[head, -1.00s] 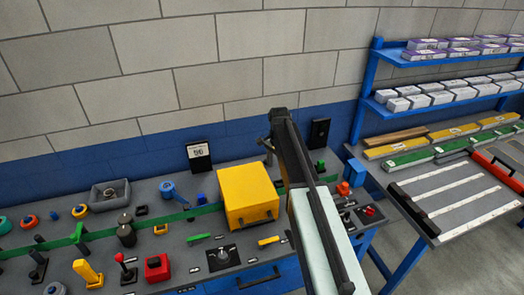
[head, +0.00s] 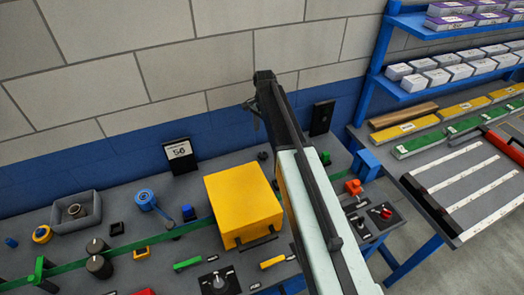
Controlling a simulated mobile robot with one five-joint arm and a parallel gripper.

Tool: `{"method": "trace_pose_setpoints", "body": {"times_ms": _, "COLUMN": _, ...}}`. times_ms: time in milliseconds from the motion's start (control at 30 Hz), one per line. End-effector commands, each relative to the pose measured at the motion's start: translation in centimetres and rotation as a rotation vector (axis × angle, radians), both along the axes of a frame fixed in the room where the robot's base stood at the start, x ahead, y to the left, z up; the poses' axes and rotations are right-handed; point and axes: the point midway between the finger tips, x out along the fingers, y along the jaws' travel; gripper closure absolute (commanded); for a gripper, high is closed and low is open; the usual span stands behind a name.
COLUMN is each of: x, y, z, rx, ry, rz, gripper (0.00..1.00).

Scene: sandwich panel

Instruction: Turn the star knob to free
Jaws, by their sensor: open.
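A grey knob (head: 218,283) sits on a dark square plate at the bottom of the head view, with small pale labels beside it. A red knob (head: 385,211) sits on a dark plate at the right end of the bench. I cannot tell for sure from their shapes which is the star knob, and the label words are too small to read. My gripper (head: 252,108) is at the far end of my raised arm, in front of the wall and well away from both knobs. It is open, and nothing shows in it.
A yellow box (head: 242,205) stands mid-bench, left of my arm. Green (head: 188,264) and yellow (head: 273,261) handles lie near the grey knob. A grey bin (head: 88,222) and dark knobs (head: 98,265) are at left. My arm hides part of the bench.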

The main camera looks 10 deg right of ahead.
Motion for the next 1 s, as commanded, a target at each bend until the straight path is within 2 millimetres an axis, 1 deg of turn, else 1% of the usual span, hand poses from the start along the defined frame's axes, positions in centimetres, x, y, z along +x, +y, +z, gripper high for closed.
{"method": "trace_pose_setpoints", "body": {"times_ms": 33, "x": 0.0, "y": 0.1, "z": -1.7, "rx": 0.0, "ry": 0.0, "rz": 0.002, "gripper": 0.34}}
{"method": "trace_pose_setpoints", "body": {"times_ms": 233, "x": 0.0, "y": 0.3, "z": -4.7, "rx": 0.0, "ry": 0.0, "rz": 0.003, "gripper": 0.34}}
{"method": "trace_pose_setpoints", "body": {"times_ms": 400, "x": 0.0, "y": 0.2, "z": -6.2, "rx": 0.0, "ry": 0.0, "rz": 0.002, "gripper": 0.34}}
{"method": "trace_pose_setpoints", "body": {"times_ms": 567, "x": 0.0, "y": 0.0, "z": -6.1, "rx": 0.0, "ry": 0.0, "rz": -0.001, "gripper": 0.34}}
{"method": "trace_pose_setpoints", "body": {"times_ms": 667, "x": 0.0, "y": -0.1, "z": -6.4, "rx": 0.0, "ry": 0.0, "rz": -0.002, "gripper": 0.34}}
{"method": "trace_pose_setpoints", "body": {"times_ms": 767, "x": 0.0, "y": -0.2, "z": -7.4, "rx": 0.0, "ry": 0.0, "rz": -0.003, "gripper": 0.34}}
{"method": "trace_pose_setpoints", "body": {"times_ms": 867, "x": 0.0, "y": -0.2, "z": -9.0, "rx": 0.0, "ry": 0.0, "rz": -0.004, "gripper": 0.34}}
{"method": "trace_pose_setpoints", "body": {"times_ms": 1000, "x": 0.0, "y": -0.3, "z": -11.6, "rx": 0.0, "ry": 0.0, "rz": -0.004, "gripper": 0.34}}
